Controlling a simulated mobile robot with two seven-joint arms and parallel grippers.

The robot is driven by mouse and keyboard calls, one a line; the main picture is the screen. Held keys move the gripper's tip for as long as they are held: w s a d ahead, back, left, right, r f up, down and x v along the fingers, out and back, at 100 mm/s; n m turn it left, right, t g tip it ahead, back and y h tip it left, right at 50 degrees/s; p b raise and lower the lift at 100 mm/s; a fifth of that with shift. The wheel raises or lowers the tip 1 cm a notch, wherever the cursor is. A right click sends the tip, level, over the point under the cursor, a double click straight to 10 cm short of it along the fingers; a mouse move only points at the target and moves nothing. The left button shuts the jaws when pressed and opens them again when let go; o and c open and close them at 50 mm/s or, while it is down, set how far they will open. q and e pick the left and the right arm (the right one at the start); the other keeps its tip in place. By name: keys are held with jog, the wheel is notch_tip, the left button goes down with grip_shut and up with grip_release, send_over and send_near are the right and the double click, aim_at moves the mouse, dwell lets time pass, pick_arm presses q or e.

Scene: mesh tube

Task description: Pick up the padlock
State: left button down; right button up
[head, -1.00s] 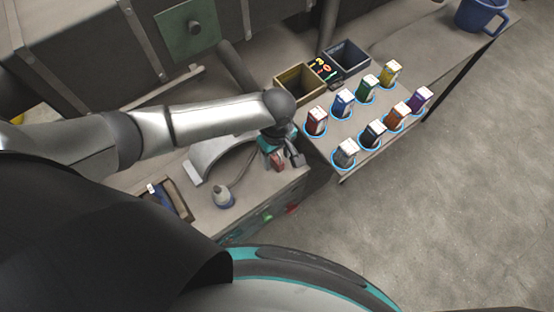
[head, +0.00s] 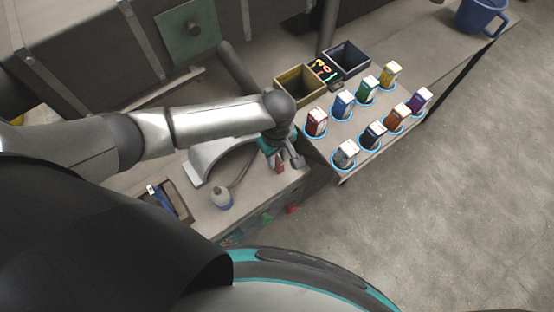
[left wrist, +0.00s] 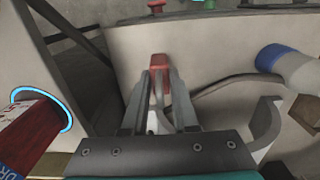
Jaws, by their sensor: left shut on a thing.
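The padlock (left wrist: 160,62) has a red body and a grey shackle. In the left wrist view it sits between the two fingers of my left gripper (left wrist: 160,82), with its red body at the fingertips. My left gripper is shut on it. In the head view, my left gripper (head: 287,162) is over the right end of the grey workbench, and a small red part of the padlock (head: 279,168) shows beside it. Whether the padlock touches the bench is hard to tell. My right gripper is not in view.
A curved grey piece (head: 205,160), a bottle (head: 222,197) and a small tray (head: 170,199) are on the bench (head: 240,208). To the right, several coloured boxes stand in blue-ringed holes, with two open bins (head: 298,88) (head: 346,58) behind. A blue mug (head: 476,17) stands far right.

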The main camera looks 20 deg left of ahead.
pick_arm(q)
jog(key=shift+r, duration=0.1)
dwell(0.3)
jog(key=shift+r, duration=0.65)
notch_tip(320, 180, up, 18)
jog(key=r+p, duration=0.1)
jog(key=p, duration=0.3)
jog(key=a+f+m+b, duration=0.4)
jog(key=m+b, duration=0.6)
jog(key=b, duration=0.7)
jog(key=shift+s+a, duration=0.15)
jog(key=shift+a, duration=0.75)
